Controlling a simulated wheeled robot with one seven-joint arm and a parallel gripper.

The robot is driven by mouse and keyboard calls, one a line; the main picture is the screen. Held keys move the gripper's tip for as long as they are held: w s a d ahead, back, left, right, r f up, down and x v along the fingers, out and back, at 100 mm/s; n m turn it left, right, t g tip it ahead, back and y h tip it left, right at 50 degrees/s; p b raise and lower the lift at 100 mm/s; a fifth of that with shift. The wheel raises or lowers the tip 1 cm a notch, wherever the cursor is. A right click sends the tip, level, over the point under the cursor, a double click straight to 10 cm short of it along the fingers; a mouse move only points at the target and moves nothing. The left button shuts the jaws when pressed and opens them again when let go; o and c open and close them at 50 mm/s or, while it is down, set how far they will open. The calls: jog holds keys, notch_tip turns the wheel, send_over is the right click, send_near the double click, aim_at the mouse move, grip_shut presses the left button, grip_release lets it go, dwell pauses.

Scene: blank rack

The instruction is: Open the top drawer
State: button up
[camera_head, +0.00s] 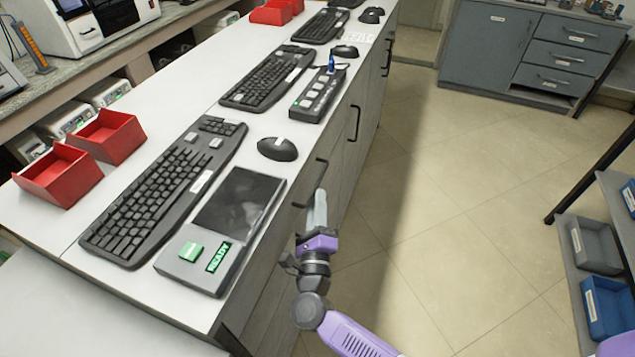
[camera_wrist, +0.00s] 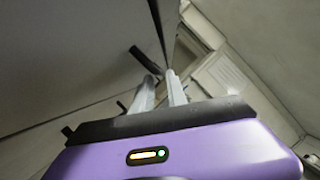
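The counter's grey front (camera_head: 345,160) carries dark bar handles, and I cannot tell which panel is the top drawer. One dark handle (camera_head: 321,172) is just above my gripper (camera_head: 318,200), which points up along the cabinet front. In the wrist view, a dark handle (camera_wrist: 146,61) stands out from a grey panel (camera_wrist: 70,50), its near end close to the fingertips. My gripper (camera_wrist: 161,77) shows two pale fingers with a narrow gap and nothing visibly held. I cannot tell whether the fingers touch the handle. The panel beside it looks closed.
The white counter top holds a keyboard (camera_head: 165,190), a mouse (camera_head: 277,149), a flat device with a dark screen (camera_head: 240,202) and red bins (camera_head: 108,136). Tiled floor (camera_head: 450,180) is clear to the right. A shelf with bins (camera_head: 606,303) stands at right; another drawer cabinet (camera_head: 497,40) is behind.

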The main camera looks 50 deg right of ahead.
aim_at(318, 183)
jog(key=x, duration=0.5)
jog(key=shift+d+r+p, duration=0.1)
jog(key=shift+p, duration=0.3)
grip_shut()
dwell(1.0)
